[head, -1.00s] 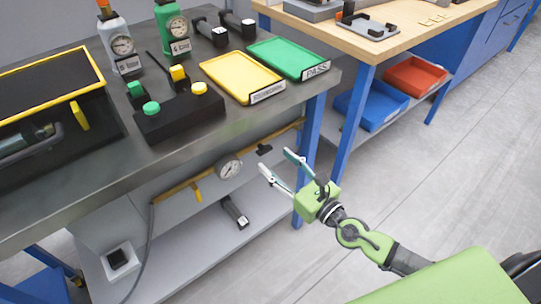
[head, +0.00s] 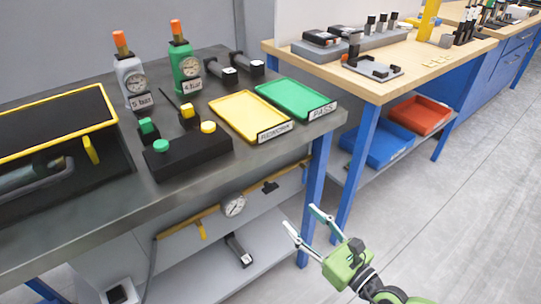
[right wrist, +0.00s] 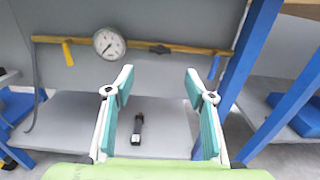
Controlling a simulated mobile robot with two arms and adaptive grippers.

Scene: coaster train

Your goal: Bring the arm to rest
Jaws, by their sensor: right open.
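My right gripper (head: 304,225) is green with pale teal finger pads. It is open and empty, in free space in front of the steel bench (head: 200,212), below the height of its top. In the right wrist view its two fingers (right wrist: 160,85) stand wide apart with nothing between them. Behind them show the bench's lower shelf and a small dark cylinder (right wrist: 138,129) lying on it, apart from the fingers. My left gripper is not in view.
The bench carries a yellow tray (head: 222,104), a green tray (head: 275,90) and a black button box (head: 187,156). A yellow pipe with a gauge (head: 234,205) runs under its top. A wooden table (head: 440,64) stands behind on blue legs. The floor at right is clear.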

